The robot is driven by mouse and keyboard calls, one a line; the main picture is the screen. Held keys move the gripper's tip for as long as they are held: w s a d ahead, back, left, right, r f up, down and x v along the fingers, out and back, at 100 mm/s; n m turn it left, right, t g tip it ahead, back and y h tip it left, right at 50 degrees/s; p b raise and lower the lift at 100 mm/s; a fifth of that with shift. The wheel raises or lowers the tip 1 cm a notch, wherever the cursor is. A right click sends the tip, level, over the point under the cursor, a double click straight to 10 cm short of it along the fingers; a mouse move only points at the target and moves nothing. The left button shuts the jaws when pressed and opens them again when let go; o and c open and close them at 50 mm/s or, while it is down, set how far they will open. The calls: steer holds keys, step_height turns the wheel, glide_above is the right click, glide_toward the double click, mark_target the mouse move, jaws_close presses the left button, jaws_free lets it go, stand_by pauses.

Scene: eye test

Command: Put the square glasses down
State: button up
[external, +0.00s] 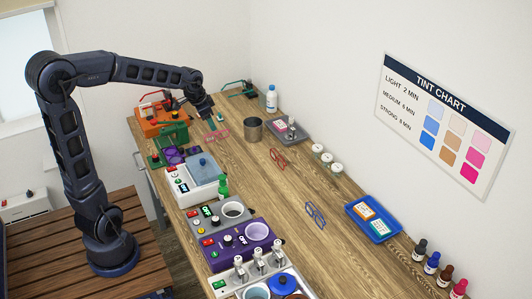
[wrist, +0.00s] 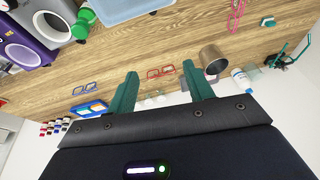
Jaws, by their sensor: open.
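Three pairs of glasses lie apart on the wooden table. A red pair (external: 278,158) lies near the table's middle; in the wrist view this red pair (wrist: 160,72) appears between my fingertips but beyond them on the table. A blue pair (external: 316,214) lies nearer the camera and also shows in the wrist view (wrist: 82,89). A pinkish-red pair (external: 216,135) lies below my gripper (external: 207,112) and shows at the top of the wrist view (wrist: 236,14). The lens shapes are too small to tell surely which is square. My gripper (wrist: 160,70) is open and empty, above the table.
A grey-brown cup (external: 253,129), a white bottle (external: 271,98) and a grey tray (external: 298,139) stand near the far end. White jars (external: 327,158) and a blue tray (external: 364,225) line the wall side. Machines (external: 242,240) fill the left edge. Bare wood lies between.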

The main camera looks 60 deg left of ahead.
steer(key=s+d+r, duration=0.2)
steer(key=s+d, duration=0.7)
steer(key=s, duration=0.3)
steer(key=s+d+r, duration=0.1)
steer(key=s+d, duration=0.7)
steer(key=s, duration=0.5)
steer(key=shift+d+r+n+t+h, duration=0.3)
steer(key=shift+d+r+t+h, duration=0.05)
steer(key=shift+t+h, duration=0.05)
steer(key=shift+o, duration=0.5)
steer(key=shift+s, duration=0.1)
